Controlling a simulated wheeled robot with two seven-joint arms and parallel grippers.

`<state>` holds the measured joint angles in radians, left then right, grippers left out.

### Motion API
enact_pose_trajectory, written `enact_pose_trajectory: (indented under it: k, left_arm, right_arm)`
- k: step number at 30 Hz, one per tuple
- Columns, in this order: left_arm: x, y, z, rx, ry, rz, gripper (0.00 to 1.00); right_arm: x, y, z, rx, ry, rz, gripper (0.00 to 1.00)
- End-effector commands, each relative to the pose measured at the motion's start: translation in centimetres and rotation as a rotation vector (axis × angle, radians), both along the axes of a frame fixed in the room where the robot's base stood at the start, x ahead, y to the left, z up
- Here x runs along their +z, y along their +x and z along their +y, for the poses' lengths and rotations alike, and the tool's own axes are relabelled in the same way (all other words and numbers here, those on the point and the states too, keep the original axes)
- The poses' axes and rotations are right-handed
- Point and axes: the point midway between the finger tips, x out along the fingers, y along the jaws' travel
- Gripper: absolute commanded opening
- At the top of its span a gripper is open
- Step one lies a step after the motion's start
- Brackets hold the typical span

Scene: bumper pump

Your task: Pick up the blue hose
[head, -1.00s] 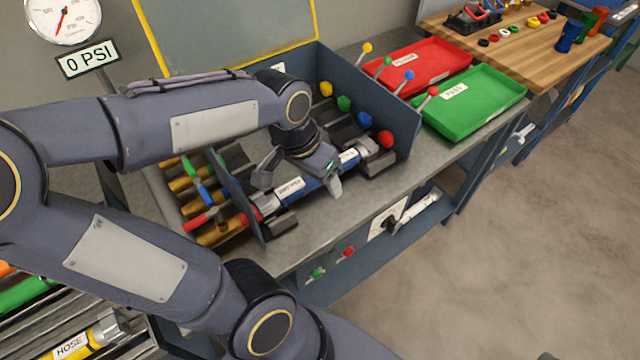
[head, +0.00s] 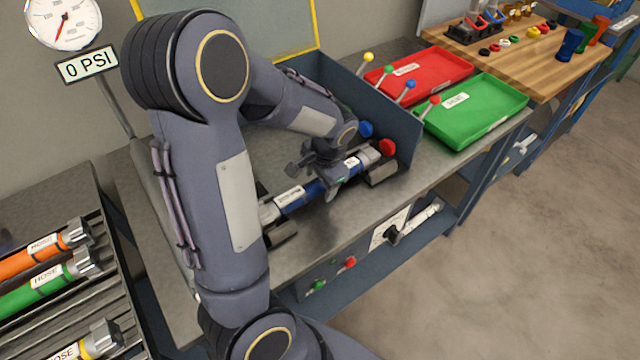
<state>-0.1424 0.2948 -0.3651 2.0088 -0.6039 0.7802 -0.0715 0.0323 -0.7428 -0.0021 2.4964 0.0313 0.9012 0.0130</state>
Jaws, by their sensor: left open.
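The blue hose (head: 312,189) lies along the metal bench in a fixture, with a white label and silver end fittings. Its right end sits near the red knob (head: 387,143). My left gripper (head: 313,180) is open over the middle of the hose, with its fingers close to the hose. I cannot tell whether they touch it. My left arm hides the area left of the hose's left fitting. My right gripper is not in view.
A blue upright panel (head: 375,105) with coloured levers stands behind the hose. Red (head: 440,66) and green (head: 490,105) trays lie to its right. A rack at left holds orange (head: 25,262) and green (head: 35,292) hoses.

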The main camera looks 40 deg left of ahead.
Motion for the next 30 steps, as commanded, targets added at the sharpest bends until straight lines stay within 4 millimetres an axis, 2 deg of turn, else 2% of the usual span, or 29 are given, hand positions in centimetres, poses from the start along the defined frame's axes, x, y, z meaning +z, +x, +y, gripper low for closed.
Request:
enact_pose_trajectory:
  k: [3, 11, 25, 30]
  left_arm:
    - [-1.06, 0.04, 0.19, 0.0, 0.0, 0.0, 0.63]
    - [-1.19, 0.06, 0.22, 0.001, 0.0, -0.001, 0.62]
    - [-1.15, 0.07, 0.22, 0.001, -0.001, -0.002, 0.0]
    - [-1.08, 0.12, 0.22, 0.0, 0.0, -0.004, 0.0]
  right_arm:
    - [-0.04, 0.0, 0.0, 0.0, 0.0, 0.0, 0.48]
    - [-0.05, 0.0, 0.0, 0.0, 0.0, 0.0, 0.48]
    - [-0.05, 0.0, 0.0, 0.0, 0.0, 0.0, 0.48]
    - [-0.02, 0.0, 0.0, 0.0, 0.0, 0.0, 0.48]
